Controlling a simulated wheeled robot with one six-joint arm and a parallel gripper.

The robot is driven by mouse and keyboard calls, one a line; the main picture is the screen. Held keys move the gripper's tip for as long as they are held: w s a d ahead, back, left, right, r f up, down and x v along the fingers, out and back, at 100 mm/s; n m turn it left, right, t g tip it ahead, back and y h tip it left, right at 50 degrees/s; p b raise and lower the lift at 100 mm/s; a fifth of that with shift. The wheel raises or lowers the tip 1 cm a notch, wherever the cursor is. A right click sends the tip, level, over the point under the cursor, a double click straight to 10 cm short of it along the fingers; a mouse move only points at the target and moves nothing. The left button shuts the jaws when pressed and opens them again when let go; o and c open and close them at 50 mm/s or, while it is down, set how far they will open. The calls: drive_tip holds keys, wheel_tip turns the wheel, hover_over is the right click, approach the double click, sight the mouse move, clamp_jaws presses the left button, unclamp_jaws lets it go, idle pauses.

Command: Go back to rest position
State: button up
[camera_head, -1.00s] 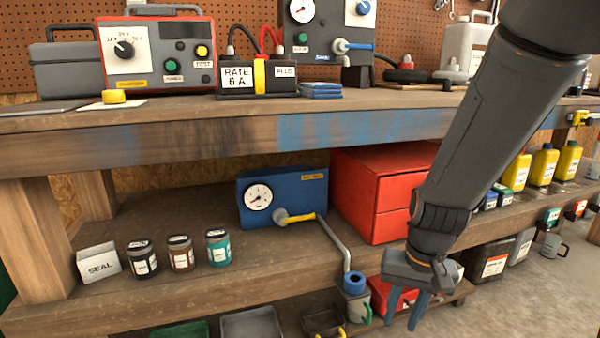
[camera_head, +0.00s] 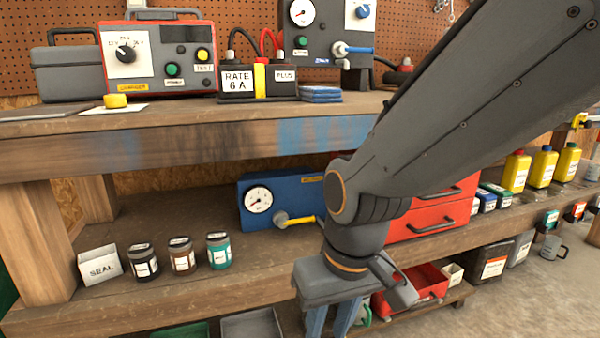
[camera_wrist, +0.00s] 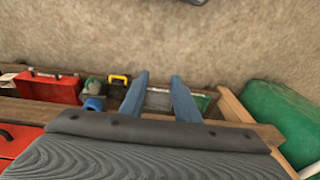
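My gripper (camera_head: 329,322) hangs in front of the lower shelf, its two blue fingers pointing down and cut off by the bottom edge of the head view. In the wrist view, the fingers (camera_wrist: 160,78) stand apart with nothing held between them. They show above the floor in front of the shelf. My arm covers the right middle of the head view and hides part of the red drawer box (camera_head: 437,220) and the pipe of the blue gauge unit (camera_head: 284,190).
The wooden workbench (camera_head: 220,150) spans the view above a lower shelf (camera_head: 190,285). Several small jars (camera_head: 218,250) and a SEAL box (camera_head: 98,264) stand at left. A red toolbox (camera_wrist: 50,88) and a green container (camera_wrist: 277,115) sit low. Concrete floor is clear at right.

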drive_tip(key=s+a+r+n+g, duration=0.1)
drive_tip(key=s+a+r+n, duration=0.1)
drive_tip(key=s+a+r, duration=0.35)
drive_tip(key=s+d+r+m+p, duration=0.1)
drive_tip(key=d+r+m+p, duration=0.1)
drive_tip(key=d+r+p, duration=0.4)
drive_tip(key=d+r+m+h+p, duration=0.1)
drive_tip(key=d+r+m+p, duration=0.1)
drive_tip(key=d+r+p, duration=0.5)
drive_tip(key=s+d+r+m+p, duration=0.1)
drive_tip(key=d+r+p, duration=0.6)
drive_tip(key=r+p, duration=0.7)
drive_tip(key=shift+s+d+m+p, duration=0.3)
drive_tip(key=shift+m+p, duration=0.3)
drive_tip(key=shift+p, duration=5.1)
